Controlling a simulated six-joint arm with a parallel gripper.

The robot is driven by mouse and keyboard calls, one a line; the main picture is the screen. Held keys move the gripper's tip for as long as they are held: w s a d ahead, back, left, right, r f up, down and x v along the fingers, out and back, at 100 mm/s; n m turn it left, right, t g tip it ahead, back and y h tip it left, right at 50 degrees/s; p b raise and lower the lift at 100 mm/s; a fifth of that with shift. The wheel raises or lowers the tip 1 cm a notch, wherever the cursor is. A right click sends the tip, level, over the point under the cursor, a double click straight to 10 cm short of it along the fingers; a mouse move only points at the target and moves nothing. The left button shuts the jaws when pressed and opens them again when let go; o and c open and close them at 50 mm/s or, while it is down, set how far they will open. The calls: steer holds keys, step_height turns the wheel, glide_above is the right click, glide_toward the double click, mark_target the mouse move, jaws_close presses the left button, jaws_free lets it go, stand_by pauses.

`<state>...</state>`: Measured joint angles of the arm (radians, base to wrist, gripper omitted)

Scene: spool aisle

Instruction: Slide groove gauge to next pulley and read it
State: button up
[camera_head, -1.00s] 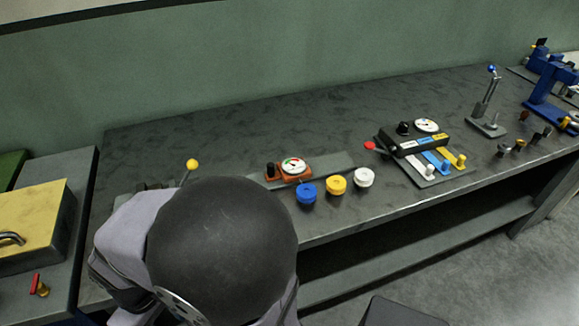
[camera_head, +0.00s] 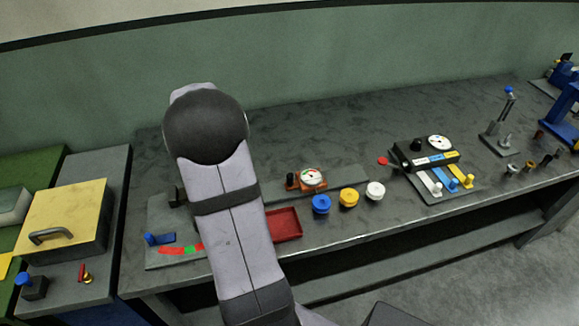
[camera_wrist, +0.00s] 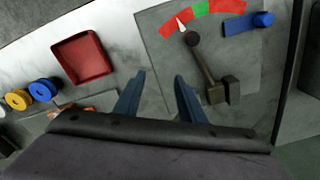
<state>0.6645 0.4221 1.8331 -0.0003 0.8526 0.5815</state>
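The groove gauge, an orange block with a white dial (camera_head: 313,177) and a black knob, sits on a grey rail behind the blue pulley (camera_head: 321,203). The yellow pulley (camera_head: 348,198) and white pulley (camera_head: 375,190) stand to its right. The needle reading is too small to tell. In the wrist view, the blue pulley (camera_wrist: 45,90) and yellow pulley (camera_wrist: 17,100) show at left, and part of the orange gauge (camera_wrist: 72,109) shows above my wrist's dark edge. My gripper (camera_wrist: 160,76) is open and empty, to the right of the gauge in that view. My arm hides it in the head view.
A red tray (camera_wrist: 82,60) lies left of my fingers. A grey plate with a red-green scale (camera_wrist: 200,10), a pointer lever and a blue handle (camera_wrist: 263,20) lies at right.

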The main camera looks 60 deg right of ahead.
steer(key=s+d+r+m+p, duration=0.15)
steer(key=s+d+m, duration=0.3)
steer(key=d, duration=0.65)
steer(key=m+p, duration=0.1)
steer(key=m, duration=0.4)
glide_above(290, 175)
steer(key=shift+f, duration=0.2)
steer(key=shift+w+f+p, duration=0.1)
steer(key=shift+f+p, duration=1.4)
steer(key=shift+f, duration=2.15)
jaws_close()
